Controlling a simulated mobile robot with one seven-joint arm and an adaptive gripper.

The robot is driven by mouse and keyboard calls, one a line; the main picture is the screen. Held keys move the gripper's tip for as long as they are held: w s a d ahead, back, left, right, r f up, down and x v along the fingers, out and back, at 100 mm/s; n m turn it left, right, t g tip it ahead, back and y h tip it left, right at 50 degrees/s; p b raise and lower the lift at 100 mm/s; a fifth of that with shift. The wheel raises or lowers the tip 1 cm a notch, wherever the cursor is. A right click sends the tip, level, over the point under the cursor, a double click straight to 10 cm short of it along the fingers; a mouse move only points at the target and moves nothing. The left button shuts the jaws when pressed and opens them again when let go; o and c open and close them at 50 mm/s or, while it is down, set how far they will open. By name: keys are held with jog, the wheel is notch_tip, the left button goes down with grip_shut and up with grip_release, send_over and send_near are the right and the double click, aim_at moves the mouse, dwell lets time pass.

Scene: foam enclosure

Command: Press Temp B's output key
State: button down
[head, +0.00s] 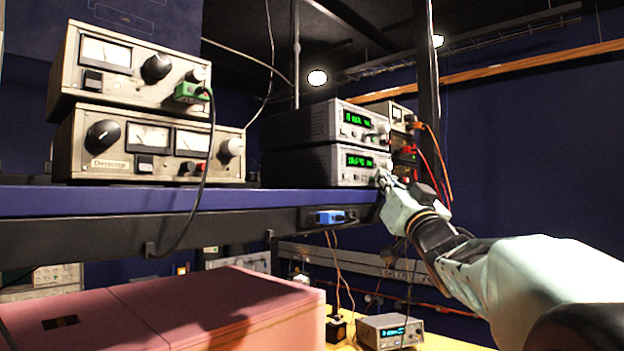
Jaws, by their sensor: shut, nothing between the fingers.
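Two grey instruments with green lit displays are stacked on the blue shelf: an upper unit (320,122) and a lower unit (325,165). I cannot read a Temp B label on either, and no output key can be made out. My gripper (382,178) is shut and empty, with its tips at the lower right of the lower unit's front. It covers part of that corner. I cannot tell whether the tips touch the panel.
The blue shelf (100,200) carries two stacked analog meter units (150,145) at left. A dark post (427,90) and red and orange cables (437,150) stand close behind my wrist. Below are a pink box (220,310) and a small display unit (388,331).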

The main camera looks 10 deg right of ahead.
jog(key=shift+w+f, duration=0.1)
jog(key=shift+f, duration=0.6)
jog(key=shift+d, duration=0.1)
jog(key=shift+s+d+r, duration=0.15)
jog(key=shift+s+d, duration=0.65)
jog(key=shift+s, duration=0.3)
jog(key=shift+s+d+r, duration=0.15)
jog(key=shift+s+d, duration=0.65)
jog(key=shift+s, duration=0.3)
